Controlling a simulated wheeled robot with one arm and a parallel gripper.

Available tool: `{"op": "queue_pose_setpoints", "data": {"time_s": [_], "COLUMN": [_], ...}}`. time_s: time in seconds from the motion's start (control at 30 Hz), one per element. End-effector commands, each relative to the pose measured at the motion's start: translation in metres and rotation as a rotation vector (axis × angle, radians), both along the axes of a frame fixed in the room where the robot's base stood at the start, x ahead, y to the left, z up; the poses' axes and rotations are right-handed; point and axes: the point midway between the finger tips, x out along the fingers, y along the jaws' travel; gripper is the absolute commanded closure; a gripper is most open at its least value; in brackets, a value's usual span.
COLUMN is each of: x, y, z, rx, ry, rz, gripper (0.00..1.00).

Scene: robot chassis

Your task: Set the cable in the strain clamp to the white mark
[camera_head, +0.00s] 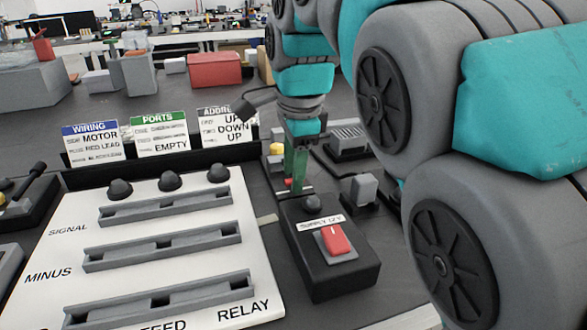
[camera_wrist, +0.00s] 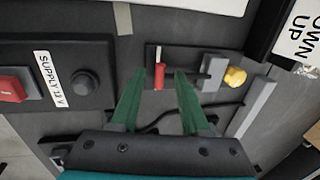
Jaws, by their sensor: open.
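My gripper (camera_wrist: 160,76) is open, with its two green fingers apart and nothing between them that I can see held. In the wrist view a short red piece (camera_wrist: 158,78), seemingly the cable end, shows between the fingertips. A thin white strip (camera_wrist: 159,54) is in line with it, perhaps the white mark. To their right are a grey block (camera_wrist: 213,72) and a yellow knob (camera_wrist: 235,77), seemingly the strain clamp. A black cable (camera_wrist: 180,115) runs behind the fingers. In the head view my gripper (camera_head: 296,170) points down over this fixture, partly hiding it; the red piece (camera_head: 288,183) shows beside it.
The black supply box (camera_head: 330,270) with a red switch (camera_head: 335,239) stands close in front of my gripper. A white panel (camera_head: 150,255) with grey channels and black knobs lies left. Label cards (camera_head: 160,134) stand behind it. A grey block (camera_head: 363,188) stands right.

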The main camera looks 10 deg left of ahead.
Motion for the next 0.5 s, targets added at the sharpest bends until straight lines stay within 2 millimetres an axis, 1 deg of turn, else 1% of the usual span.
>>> {"op": "queue_pose_setpoints", "data": {"time_s": [0.17,0.27,0.37,0.5], "x": [0.0,0.0,-0.002,-0.005], "y": [0.0,0.0,-0.001,-0.003], "z": [0.002,0.007,0.017,0.035], "rx": [0.001,0.001,0.001,0.002], "ry": [-0.001,-0.002,0.001,-0.001], "rz": [0.0,0.0,0.0,0.0], "gripper": [0.54,0.54,0.54,0.54]}}
